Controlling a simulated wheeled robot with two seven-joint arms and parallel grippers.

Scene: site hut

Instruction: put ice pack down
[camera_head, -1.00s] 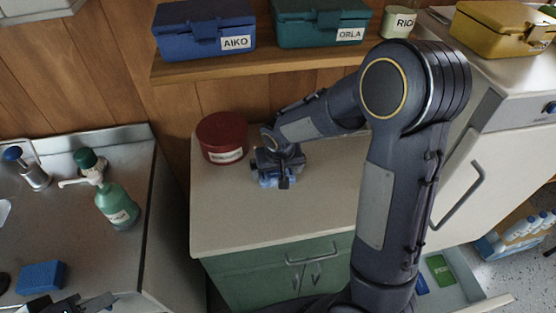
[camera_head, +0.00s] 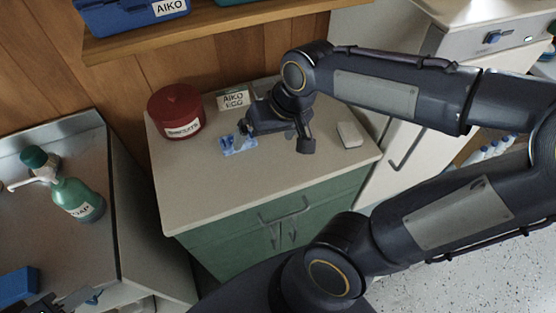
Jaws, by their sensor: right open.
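The ice pack (camera_head: 240,148), light blue with white patches, lies flat on the pale top of the green cabinet (camera_head: 210,205). My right gripper (camera_head: 275,135) is low over the same top, just right of the ice pack, with its fingers spread apart. Its left finger overlaps the pack's upper edge in the picture; I cannot tell whether they touch. My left gripper (camera_head: 62,304) shows only partly at the bottom left edge, and its jaw state is not clear.
A white block (camera_head: 349,134) lies right of the gripper. A green soap bottle (camera_head: 77,198) stands on the left counter. The front of the cabinet top is clear.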

